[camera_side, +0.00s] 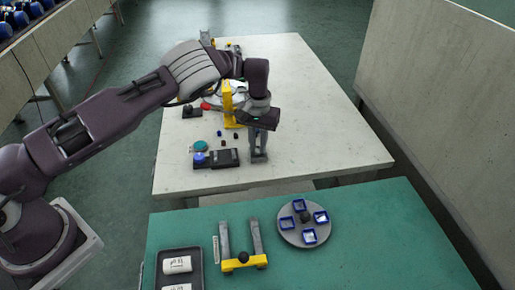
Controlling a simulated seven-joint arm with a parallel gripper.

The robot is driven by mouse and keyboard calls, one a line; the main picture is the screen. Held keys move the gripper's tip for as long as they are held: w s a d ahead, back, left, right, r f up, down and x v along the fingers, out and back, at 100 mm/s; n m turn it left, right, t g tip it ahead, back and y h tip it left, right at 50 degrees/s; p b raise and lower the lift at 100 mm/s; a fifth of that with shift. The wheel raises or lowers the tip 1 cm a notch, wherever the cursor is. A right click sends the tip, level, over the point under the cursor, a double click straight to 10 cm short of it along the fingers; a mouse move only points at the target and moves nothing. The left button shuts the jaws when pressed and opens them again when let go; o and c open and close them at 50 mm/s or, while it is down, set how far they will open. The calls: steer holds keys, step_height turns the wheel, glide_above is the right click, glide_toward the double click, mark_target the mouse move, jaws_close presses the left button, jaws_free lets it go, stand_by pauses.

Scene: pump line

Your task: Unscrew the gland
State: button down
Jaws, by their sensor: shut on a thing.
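My gripper (259,158) points down over the near part of the pale table, just right of a dark box-like unit (226,158). Its jaws are shut on a small part at the unit's right end, taken to be the gland; the fingers hide it almost wholly. I cannot tell whether its thread is still engaged in the unit. A blue round knob (198,158) sits at the unit's left end.
A teal disc, small dark pieces and a yellow stand (228,105) are close behind on the pale table (310,120). The green table in front holds a yellow-handled tool (244,262), a round grey tray (288,237) with blue-edged squares, and a dark tray (164,256). The pale table's right side is clear.

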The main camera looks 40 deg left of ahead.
steer(key=c, duration=1.8)
jaws_free()
steer(key=shift+c, duration=0.2)
jaws_close()
steer(key=n, duration=1.4)
steer(key=shift+n, duration=0.6)
steer(key=n, duration=0.5)
steer(key=shift+r+n, duration=0.1)
steer(key=shift+n, duration=0.2)
